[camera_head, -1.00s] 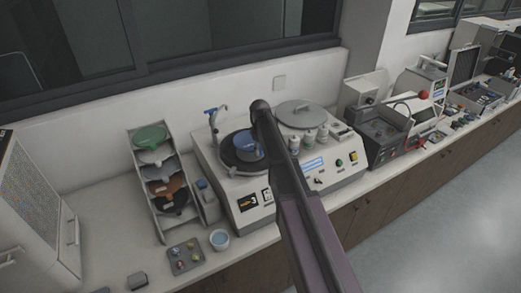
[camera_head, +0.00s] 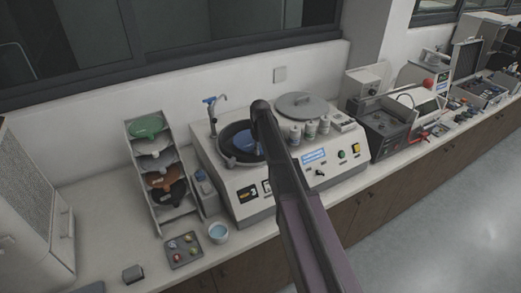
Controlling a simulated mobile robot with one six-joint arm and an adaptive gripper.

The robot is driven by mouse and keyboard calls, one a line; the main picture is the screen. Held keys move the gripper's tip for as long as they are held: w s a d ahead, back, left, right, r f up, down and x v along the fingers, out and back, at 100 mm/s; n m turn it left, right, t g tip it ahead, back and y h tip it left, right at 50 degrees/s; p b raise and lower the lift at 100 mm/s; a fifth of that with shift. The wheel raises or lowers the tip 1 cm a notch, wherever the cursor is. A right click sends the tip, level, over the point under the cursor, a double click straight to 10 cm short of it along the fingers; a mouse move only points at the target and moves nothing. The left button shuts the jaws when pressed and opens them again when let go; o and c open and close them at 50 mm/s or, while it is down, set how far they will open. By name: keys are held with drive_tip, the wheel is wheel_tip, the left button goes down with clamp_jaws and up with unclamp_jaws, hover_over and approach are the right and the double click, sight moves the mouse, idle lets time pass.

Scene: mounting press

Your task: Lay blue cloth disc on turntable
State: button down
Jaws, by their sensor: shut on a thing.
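The blue cloth disc (camera_head: 244,142) is over the dark round turntable (camera_head: 228,152) on the left of the polishing machine. Its right edge is hidden behind my arm. My gripper (camera_head: 261,142) is at the disc's right side, mostly hidden by my own dark wrist, and is shut on the disc. The disc looks low within the turntable's rim. I cannot tell whether it touches the plate.
A tap (camera_head: 214,108) stands behind the turntable.

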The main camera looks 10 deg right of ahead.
idle(0.8)
drive_tip(key=shift+c, duration=1.8)
unclamp_jaws()
